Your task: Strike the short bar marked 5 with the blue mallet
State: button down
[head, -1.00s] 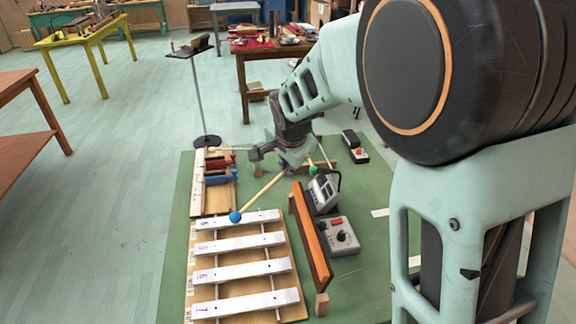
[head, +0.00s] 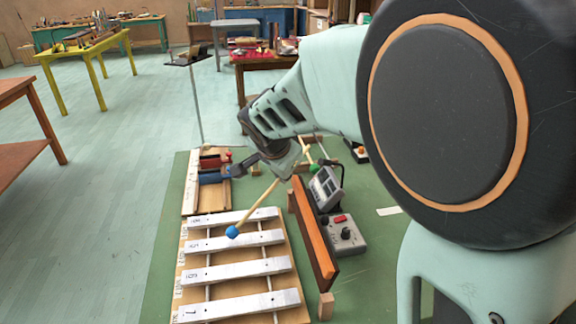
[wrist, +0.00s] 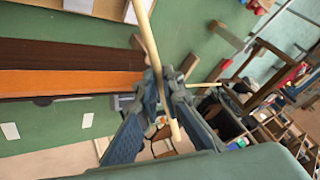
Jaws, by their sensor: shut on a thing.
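My gripper (head: 284,168) is shut on the wooden handle of the blue mallet; the wrist view shows the handle (wrist: 151,42) between the fingers (wrist: 164,92). The mallet slants down to the left, and its blue head (head: 232,232) appears over the gap between the farthest two metal bars. Its height above them is hard to judge. The second bar from the far end (head: 255,239) carries a mark that looks like 5, though the marks are small. The bars lie across a wooden frame on the green mat (head: 165,270).
An upright orange-brown board (head: 314,238) stands right of the bars. Grey boxes with a knob (head: 345,236) and a display (head: 325,188) sit beyond it. A green ball (head: 315,168) is near my gripper. A wooden rack (head: 190,195) with red and blue items stands behind the bars.

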notch_tip(320, 180, up, 5)
jog(key=shift+s+a+p, duration=0.1)
jog(key=shift+p, duration=0.85)
